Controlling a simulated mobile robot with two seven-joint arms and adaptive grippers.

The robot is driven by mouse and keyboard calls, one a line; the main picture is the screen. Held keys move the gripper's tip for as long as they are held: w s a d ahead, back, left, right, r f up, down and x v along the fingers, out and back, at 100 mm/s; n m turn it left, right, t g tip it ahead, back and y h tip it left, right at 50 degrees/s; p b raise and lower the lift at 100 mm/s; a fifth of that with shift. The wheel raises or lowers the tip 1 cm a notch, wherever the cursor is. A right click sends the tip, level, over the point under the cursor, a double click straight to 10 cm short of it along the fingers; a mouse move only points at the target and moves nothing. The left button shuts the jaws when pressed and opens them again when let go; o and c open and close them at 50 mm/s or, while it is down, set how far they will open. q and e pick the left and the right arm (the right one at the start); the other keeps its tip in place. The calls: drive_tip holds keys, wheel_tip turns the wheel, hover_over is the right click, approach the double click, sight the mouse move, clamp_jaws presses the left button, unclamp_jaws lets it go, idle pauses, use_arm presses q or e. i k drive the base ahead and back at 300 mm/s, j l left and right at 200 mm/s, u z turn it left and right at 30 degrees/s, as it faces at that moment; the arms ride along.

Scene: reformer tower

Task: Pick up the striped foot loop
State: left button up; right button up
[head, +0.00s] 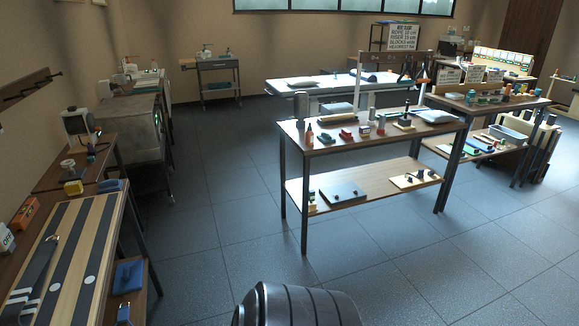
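I cannot clearly pick out a striped foot loop. A dark grey strap (38,268) with a metal buckle lies on the striped wooden board (92,262) at the lower left. Pale bands show near its lower end, and I cannot tell if this is the loop. Two small dark hanging shapes (406,72) show by the upright post above the middle table. They are too small to tell whether either is striped. Neither of my grippers is in view.
A two-level table (335,148) with small items stands in the middle. Another loaded table (480,104) stands behind it at right. A bench with a grey machine (133,125) lines the left wall. Tiled floor (225,190) is clear between the left benches and middle table.

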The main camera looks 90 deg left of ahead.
sight(20, 309)
drive_tip(key=u, duration=4.55)
drive_tip(key=i+l, duration=0.1)
